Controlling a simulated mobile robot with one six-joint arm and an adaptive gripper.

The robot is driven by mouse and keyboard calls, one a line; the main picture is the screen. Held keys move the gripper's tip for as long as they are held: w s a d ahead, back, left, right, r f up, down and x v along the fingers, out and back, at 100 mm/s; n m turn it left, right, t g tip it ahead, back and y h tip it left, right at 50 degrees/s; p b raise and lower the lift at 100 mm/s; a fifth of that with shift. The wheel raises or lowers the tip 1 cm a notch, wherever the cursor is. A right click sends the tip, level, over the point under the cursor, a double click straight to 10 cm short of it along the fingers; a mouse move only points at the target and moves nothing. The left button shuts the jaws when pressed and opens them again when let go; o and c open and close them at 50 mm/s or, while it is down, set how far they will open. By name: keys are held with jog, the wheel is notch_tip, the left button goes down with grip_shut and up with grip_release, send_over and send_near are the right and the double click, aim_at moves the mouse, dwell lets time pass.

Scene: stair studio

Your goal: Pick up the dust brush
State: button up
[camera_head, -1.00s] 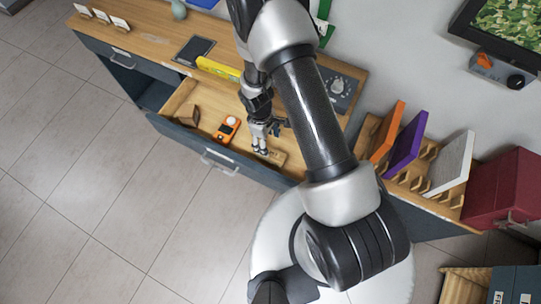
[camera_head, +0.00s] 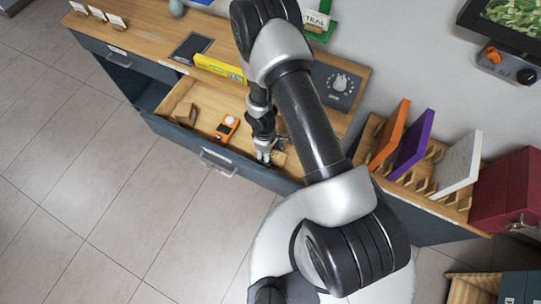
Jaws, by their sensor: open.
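My gripper (camera_head: 264,158) is small in the head view and points down into the open drawer (camera_head: 160,122), near its right end. It is open. A tan, wood-coloured piece (camera_head: 279,158) lies in the drawer at the fingers; it may be the dust brush, but it is small and partly hidden by the gripper. I cannot tell whether the fingers touch it or stand around it.
An orange device (camera_head: 226,130) and a small brown block (camera_head: 186,113) lie in the drawer, left of my gripper. A yellow box (camera_head: 218,68), a dark tablet (camera_head: 192,48) and a dial unit (camera_head: 338,86) sit on the desktop. Coloured panels stand in a rack (camera_head: 448,205) on the right.

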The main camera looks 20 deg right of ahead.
jog(key=shift+c, duration=0.2)
jog(key=c, duration=1.2)
jog(key=shift+r, duration=0.1)
notch_tip(320, 180, up, 20)
jog(key=p, duration=0.7)
